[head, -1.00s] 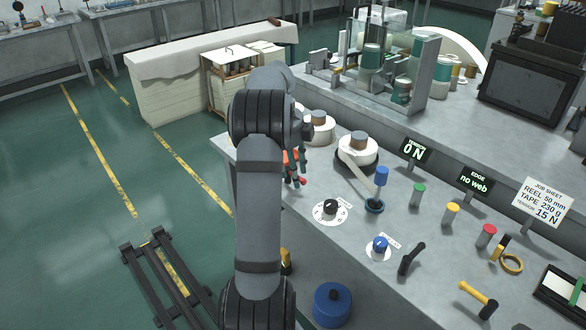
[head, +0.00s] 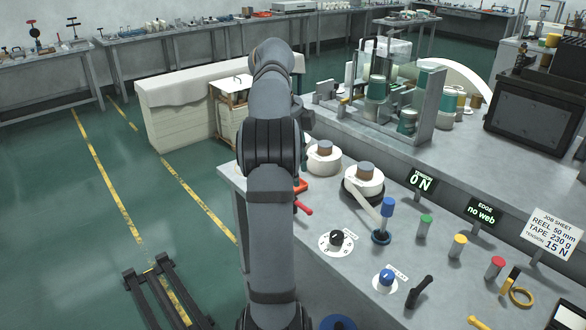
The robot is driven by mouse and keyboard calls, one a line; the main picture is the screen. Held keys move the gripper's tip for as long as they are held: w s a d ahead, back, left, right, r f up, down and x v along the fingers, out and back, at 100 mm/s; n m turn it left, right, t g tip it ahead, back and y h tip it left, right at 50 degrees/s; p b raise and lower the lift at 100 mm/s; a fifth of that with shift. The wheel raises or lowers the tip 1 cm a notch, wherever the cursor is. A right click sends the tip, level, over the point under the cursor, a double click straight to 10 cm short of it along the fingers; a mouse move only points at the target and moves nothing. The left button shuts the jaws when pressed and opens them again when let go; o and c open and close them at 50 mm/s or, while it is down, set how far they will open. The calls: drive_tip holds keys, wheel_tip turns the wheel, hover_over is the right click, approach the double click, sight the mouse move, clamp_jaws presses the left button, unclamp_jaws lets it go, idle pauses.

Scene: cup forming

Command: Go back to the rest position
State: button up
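My arm rises from the bottom centre of the head view and reaches up past the bench's left end. My gripper is not visible; the arm's own links may hide it, so its fingers cannot be judged. The grey workbench (head: 440,270) stands right of the arm. A red-handled tool (head: 303,207) lies by the bench's left edge, partly behind the arm.
Dial knobs (head: 336,239), coloured pegs (head: 459,245), a tension display reading 0 N (head: 422,182), an edge display reading "no web" (head: 481,212) and a job sheet (head: 553,233) stand on the bench. A machine (head: 400,95) is behind. Green floor (head: 75,235) lies open at left.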

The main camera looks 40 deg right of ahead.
idle(0.3)
drive_tip(key=f, duration=0.4)
drive_tip(key=d+f, duration=0.1)
drive_tip(key=f, duration=0.3)
drive_tip(key=d+f, duration=0.1)
drive_tip(key=f, duration=0.3)
drive_tip(key=shift+s+d, duration=0.1)
drive_tip(key=shift+d, duration=0.05)
drive_tip(key=shift+r, duration=0.2)
